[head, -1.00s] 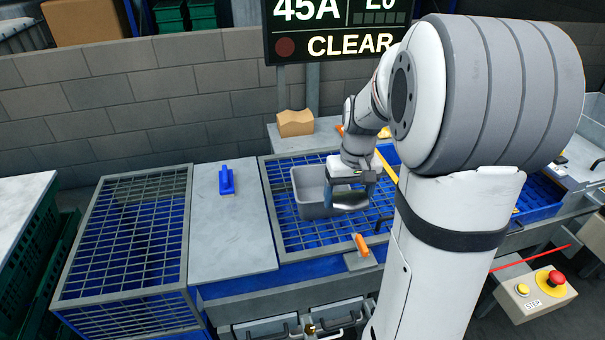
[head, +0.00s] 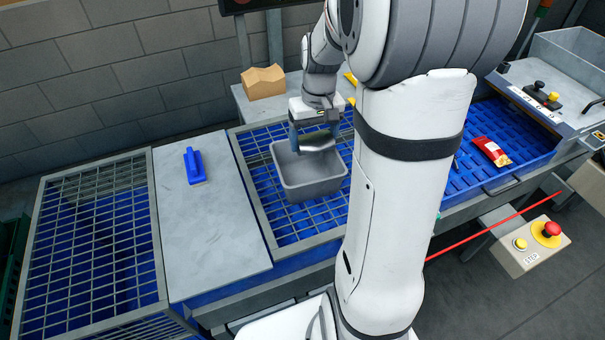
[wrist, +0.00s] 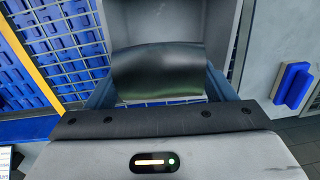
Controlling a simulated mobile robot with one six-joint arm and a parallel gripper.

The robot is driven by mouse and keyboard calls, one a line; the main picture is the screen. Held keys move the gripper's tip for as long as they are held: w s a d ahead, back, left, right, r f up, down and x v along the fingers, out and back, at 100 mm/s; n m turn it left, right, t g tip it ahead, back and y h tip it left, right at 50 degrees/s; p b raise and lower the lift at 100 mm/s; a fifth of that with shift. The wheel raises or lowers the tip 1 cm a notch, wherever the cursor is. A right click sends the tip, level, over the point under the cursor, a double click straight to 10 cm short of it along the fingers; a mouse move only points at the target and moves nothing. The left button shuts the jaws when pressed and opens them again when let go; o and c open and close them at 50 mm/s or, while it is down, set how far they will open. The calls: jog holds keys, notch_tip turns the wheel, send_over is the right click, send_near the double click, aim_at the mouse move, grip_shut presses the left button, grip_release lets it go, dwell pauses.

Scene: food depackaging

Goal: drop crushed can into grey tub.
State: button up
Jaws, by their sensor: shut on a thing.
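My gripper (head: 316,146) is shut on the crushed can (head: 318,147), a grey metallic piece held level between the two fingers. In the head view it appears over the back part of the grey tub (head: 312,188); how high it is above the rim I cannot tell. The tub is an open box on the blue grated surface, and its visible inside looks empty. In the wrist view the can (wrist: 155,72) looks dark and spans the fingers, with the tub's grey inside (wrist: 165,20) beyond it. The can hides part of the tub.
A blue-handled tool (head: 195,166) lies on the grey slab (head: 205,225) left of the tub. A red packet (head: 491,151) lies in the blue tray at right. A stop-button box (head: 530,243) is at front right.

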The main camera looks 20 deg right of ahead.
jog(key=shift+f+b, duration=0.8)
jog(key=shift+f, duration=0.8)
jog(key=o, duration=1)
jog(key=shift+r, duration=0.1)
notch_tip(320, 180, up, 8)
jog(key=shift+s+d+f+b, duration=0.1)
jog(key=shift+d+f+b, duration=0.05)
jog(key=shift+b, duration=0.15)
